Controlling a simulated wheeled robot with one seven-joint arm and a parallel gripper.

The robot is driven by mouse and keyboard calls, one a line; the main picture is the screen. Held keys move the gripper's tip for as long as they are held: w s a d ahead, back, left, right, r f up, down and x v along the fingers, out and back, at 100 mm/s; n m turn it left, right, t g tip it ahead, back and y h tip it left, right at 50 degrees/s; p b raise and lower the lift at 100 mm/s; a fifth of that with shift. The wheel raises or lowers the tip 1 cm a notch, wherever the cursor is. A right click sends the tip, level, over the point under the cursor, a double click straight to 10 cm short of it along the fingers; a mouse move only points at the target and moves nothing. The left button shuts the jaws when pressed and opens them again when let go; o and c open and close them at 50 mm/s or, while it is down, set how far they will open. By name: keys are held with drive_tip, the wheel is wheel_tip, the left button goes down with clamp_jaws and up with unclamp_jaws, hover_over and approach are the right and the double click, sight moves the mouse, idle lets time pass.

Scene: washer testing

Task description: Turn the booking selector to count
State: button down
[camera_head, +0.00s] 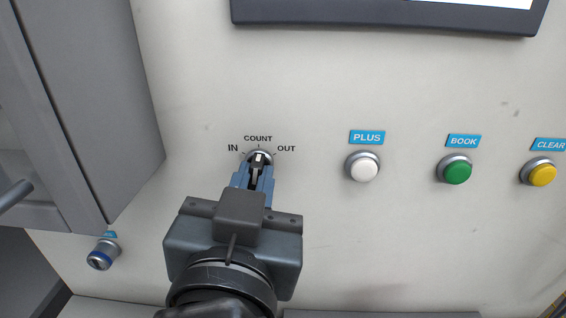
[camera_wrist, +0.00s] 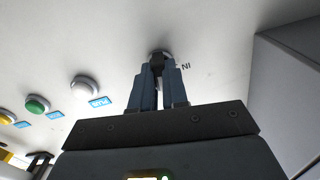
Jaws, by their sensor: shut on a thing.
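The booking selector (camera_head: 259,157) is a small dark knob with a light ring on the pale panel, under the printed marks IN, COUNT and OUT. Its white pointer mark appears close to upright, toward COUNT; the fingers hide its lower part. My gripper (camera_head: 257,176) reaches it from below, its blue fingers shut on the knob from both sides. In the wrist view the gripper (camera_wrist: 158,75) also closes around the selector (camera_wrist: 160,56), with the IN mark to its right.
To the right are a white PLUS button (camera_head: 363,167), a green BOOK button (camera_head: 456,170) and a yellow CLEAR button (camera_head: 541,173). A grey cabinet (camera_head: 110,110) juts out at left, above a key switch (camera_head: 102,254). A screen (camera_head: 390,18) is above.

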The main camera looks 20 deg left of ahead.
drive_tip(key=shift+n, duration=0.8)
drive_tip(key=shift+f, duration=0.1)
drive_tip(key=c, duration=1.1)
unclamp_jaws()
drive_tip(key=shift+c, duration=0.2)
drive_tip(key=shift+s, duration=0.1)
drive_tip(key=b+v, duration=0.1)
drive_tip(key=v, duration=0.6)
drive_tip(key=shift+s+b, duration=0.3)
drive_tip(key=shift+b, duration=0.05)
drive_tip(key=shift+d, duration=0.1)
